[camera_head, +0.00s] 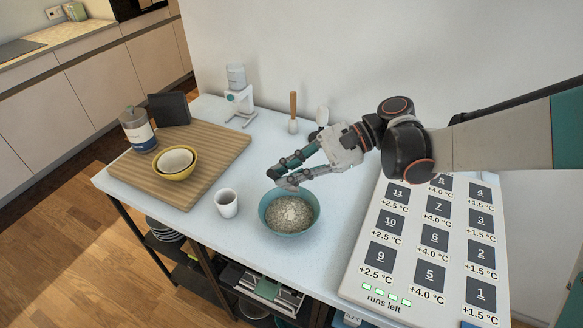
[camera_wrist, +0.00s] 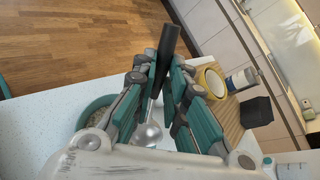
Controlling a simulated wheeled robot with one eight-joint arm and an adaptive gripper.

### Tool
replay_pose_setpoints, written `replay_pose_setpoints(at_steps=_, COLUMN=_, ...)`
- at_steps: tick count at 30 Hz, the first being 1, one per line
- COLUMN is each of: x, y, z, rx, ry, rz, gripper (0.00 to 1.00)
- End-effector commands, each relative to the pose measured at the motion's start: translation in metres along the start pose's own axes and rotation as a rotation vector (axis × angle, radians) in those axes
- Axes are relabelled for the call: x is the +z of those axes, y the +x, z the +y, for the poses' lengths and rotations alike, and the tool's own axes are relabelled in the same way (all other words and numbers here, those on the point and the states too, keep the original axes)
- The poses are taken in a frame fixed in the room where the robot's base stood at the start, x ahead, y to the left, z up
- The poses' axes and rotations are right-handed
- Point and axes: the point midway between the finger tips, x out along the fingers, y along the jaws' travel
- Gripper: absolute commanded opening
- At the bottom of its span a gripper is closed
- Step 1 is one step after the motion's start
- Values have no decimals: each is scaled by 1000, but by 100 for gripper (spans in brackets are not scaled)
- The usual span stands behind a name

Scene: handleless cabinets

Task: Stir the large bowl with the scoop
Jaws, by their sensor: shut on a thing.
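The large bowl (camera_head: 312,230) is teal and holds a pale grainy mass. It stands on the white table; its teal rim also shows at the left of the wrist view (camera_wrist: 84,118). My gripper (camera_head: 279,178) is at the bowl's upper left rim in the head view. In the wrist view my gripper (camera_wrist: 165,82) is shut on the scoop, which has a black handle (camera_wrist: 169,45) and a shiny metal head (camera_wrist: 148,133). The scoop is tilted, and my fingers hide part of it. I cannot tell whether its head touches the bowl.
A white cup (camera_head: 227,204) stands left of the bowl. A wooden board (camera_head: 215,150) carries a yellow bowl (camera_head: 176,174), a jar (camera_head: 137,130) and a black block (camera_head: 169,109). A large numbered panel (camera_head: 352,270) lies right. A wooden-handled tool (camera_head: 293,108) stands behind.

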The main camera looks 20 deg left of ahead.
Motion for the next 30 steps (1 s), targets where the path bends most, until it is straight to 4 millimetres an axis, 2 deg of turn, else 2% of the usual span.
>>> replay_pose_setpoints(at_steps=20, x=-11, y=34, z=35, rx=0, ry=0, rz=0, gripper=0)
replay_pose_setpoints(at_steps=30, x=-36, y=35, z=35, rx=-1, ry=0, rz=1, gripper=0)
